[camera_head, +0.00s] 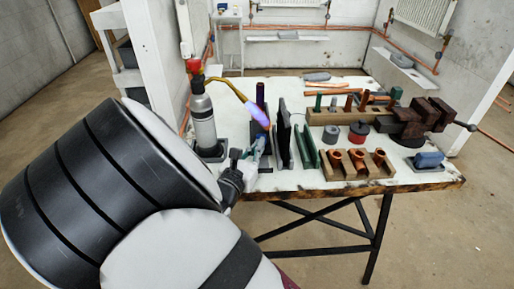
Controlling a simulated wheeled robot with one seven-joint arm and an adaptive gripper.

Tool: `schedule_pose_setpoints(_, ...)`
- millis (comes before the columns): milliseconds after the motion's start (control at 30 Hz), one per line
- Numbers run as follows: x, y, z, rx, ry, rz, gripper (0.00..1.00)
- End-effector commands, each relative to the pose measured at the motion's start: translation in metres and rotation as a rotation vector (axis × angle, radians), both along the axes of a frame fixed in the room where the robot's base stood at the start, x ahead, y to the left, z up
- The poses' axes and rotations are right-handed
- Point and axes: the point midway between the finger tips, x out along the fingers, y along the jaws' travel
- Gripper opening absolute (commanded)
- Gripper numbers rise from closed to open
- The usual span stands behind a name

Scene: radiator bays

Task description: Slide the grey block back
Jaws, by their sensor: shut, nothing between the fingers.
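My gripper (242,160) is at the front left of the white work table (300,184), low over its top, shut and empty. A small pale grey block (265,165) shows just right of the fingers, beside a dark upright plate (284,133). It is small and partly hidden, and I cannot tell whether the fingers touch it. Another grey piece (317,76) lies flat at the back of the table. My arm covers the left foreground.

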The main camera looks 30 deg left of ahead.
Motion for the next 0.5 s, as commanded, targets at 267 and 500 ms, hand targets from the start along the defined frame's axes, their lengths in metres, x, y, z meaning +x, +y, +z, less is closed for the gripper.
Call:
schedule_pose_setpoints(267,0.050,0.029,-0.003,0.004,-0.001,-0.002,0.00)
schedule_pose_setpoints(500,0.082,0.049,-0.002,0.001,0.000,-0.002,0.00)
